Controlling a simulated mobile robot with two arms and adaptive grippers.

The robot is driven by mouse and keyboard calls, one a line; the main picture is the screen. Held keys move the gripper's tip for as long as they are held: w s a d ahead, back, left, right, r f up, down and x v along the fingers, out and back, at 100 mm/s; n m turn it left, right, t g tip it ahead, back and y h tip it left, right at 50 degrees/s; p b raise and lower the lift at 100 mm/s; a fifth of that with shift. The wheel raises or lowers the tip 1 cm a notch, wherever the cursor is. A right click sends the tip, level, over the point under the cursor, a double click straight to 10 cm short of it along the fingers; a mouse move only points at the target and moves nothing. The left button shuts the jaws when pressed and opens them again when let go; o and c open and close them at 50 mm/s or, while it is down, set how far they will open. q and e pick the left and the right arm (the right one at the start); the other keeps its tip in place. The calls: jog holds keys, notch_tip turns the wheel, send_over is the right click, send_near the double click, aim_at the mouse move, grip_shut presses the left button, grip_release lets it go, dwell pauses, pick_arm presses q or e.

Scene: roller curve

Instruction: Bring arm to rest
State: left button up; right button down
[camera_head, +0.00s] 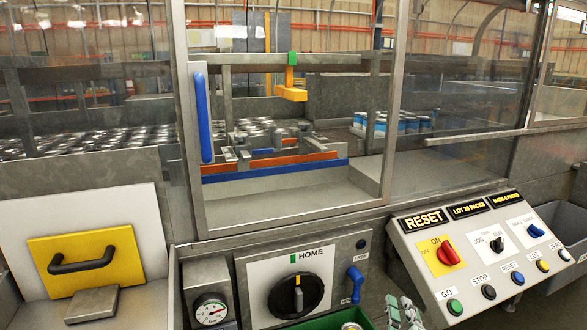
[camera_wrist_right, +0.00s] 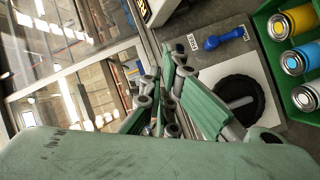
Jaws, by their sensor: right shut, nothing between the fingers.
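My right gripper (camera_head: 403,314) shows at the bottom edge of the head view, between the HOME dial panel and the sloped control desk. The black dial (camera_wrist_right: 240,98) and the blue handle (camera_wrist_right: 226,38) lie beyond the fingers there. My left gripper is in neither view.
The control desk (camera_head: 428,262) with buttons stands at the right. The HOME dial (camera_head: 297,294) and blue handle (camera_head: 355,284) are left of the gripper. A green crate (camera_wrist_right: 262,22) holds several cans. A framed clear door (camera_head: 285,210) stands behind.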

jog(key=s+d+f+m+g+y, duration=0.1)
jog(key=s+f+m+g, duration=0.5)
jog(key=s+f, duration=0.8)
jog(key=s+a+f+m+g+y, duration=0.25)
jog(key=s+f+g, duration=0.45)
jog(key=s+f, duration=0.5)
notch_tip(320, 180, down, 22)
jog(key=s+g+p, duration=0.1)
jog(key=s, duration=0.2)
jog(key=s+d+f+g+p, duration=0.1)
jog(key=s+d+f, duration=0.2)
jog(key=s+f, duration=1.3)
jog(key=shift+s+g, duration=0.3)
jog(key=shift+s, duration=0.2)
jog(key=shift+d+h, duration=0.1)
jog(key=shift+h, duration=0.15)
